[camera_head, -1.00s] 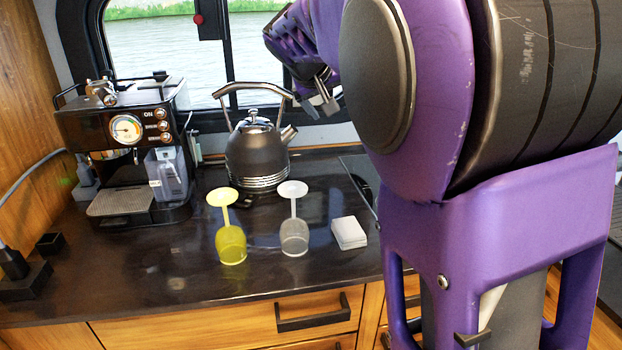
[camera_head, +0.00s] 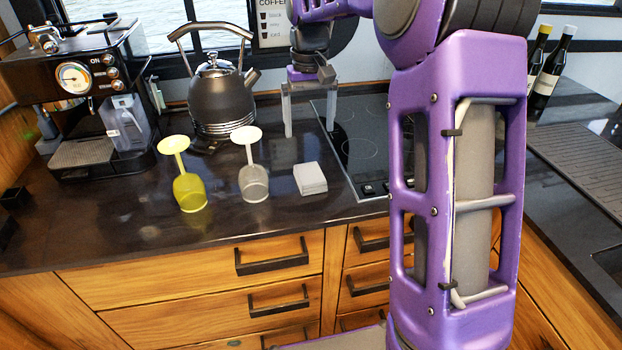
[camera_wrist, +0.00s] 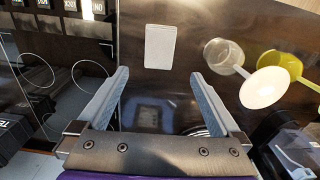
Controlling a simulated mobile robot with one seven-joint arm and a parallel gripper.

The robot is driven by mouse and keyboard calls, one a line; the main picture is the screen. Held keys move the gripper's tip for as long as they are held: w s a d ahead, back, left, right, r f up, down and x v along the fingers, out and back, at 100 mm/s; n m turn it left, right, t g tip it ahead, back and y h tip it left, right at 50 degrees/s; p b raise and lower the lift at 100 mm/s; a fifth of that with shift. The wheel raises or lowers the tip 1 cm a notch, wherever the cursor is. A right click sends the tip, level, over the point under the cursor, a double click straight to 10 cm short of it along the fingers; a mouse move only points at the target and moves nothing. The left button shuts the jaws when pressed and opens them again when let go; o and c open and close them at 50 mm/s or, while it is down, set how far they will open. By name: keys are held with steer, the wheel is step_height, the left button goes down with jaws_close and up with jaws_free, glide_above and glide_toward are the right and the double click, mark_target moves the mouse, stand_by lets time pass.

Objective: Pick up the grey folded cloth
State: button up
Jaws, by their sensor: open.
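The grey folded cloth (camera_head: 310,178) is a small, pale, flat rectangle lying on the dark counter, right of the clear glass. It also shows in the wrist view (camera_wrist: 160,46), ahead of and between the fingers, with bare counter around it. My gripper (camera_head: 309,112) points down behind the cloth, between the kettle and the hob, with its fingers apart and nothing between them. In the wrist view my gripper (camera_wrist: 160,85) is open and empty, apart from the cloth. Nothing hides the cloth.
An upside-down clear glass (camera_head: 253,183) and a yellow glass (camera_head: 189,190) stand left of the cloth. The kettle (camera_head: 222,100) is behind them, and the coffee machine (camera_head: 85,95) is at far left. The hob (camera_head: 365,150) lies right of the cloth. Counter in front of the cloth is clear.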

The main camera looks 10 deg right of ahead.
mark_target(310, 174)
step_height(310, 174, down, 13)
steer(key=shift+b, duration=0.7)
steer(key=c, duration=1.2)
